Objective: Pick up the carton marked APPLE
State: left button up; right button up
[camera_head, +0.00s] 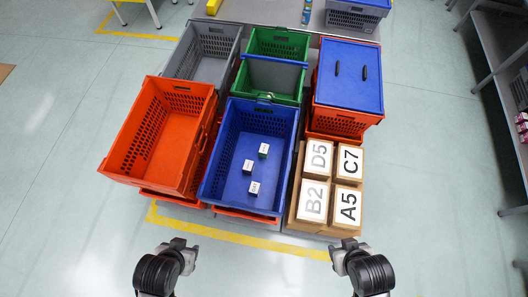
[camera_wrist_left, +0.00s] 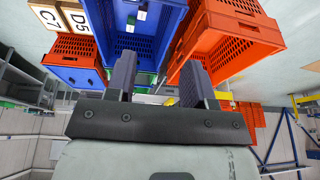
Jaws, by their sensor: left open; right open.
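Three small white cartons lie apart on the floor of the blue tote (camera_head: 209,183): one at the upper right (camera_head: 263,150), one in the middle (camera_head: 248,166) and one lower down (camera_head: 254,188). Each has dark print on top, too small to read, so I cannot tell which is marked APPLE. My left gripper (camera_head: 179,243) is open and empty, in front of the totes at the lower left. Its two fingers also show apart in the left wrist view (camera_wrist_left: 160,82). My right gripper (camera_head: 346,246) is open and empty at the lower right, away from the cartons.
An orange tote (camera_head: 150,178) stands left of the blue one, its rim higher. Boxes labelled B2, D5, C7 and A5 (camera_head: 331,186) stand to the right. Behind are a grey tote (camera_head: 207,52), a green tote (camera_head: 277,43) and a blue-lidded stack (camera_head: 349,80). The front floor is clear.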

pick_arm(q)
jog(key=shift+s, duration=0.15)
jog(key=o, duration=0.7)
jog(key=shift+o, duration=0.2)
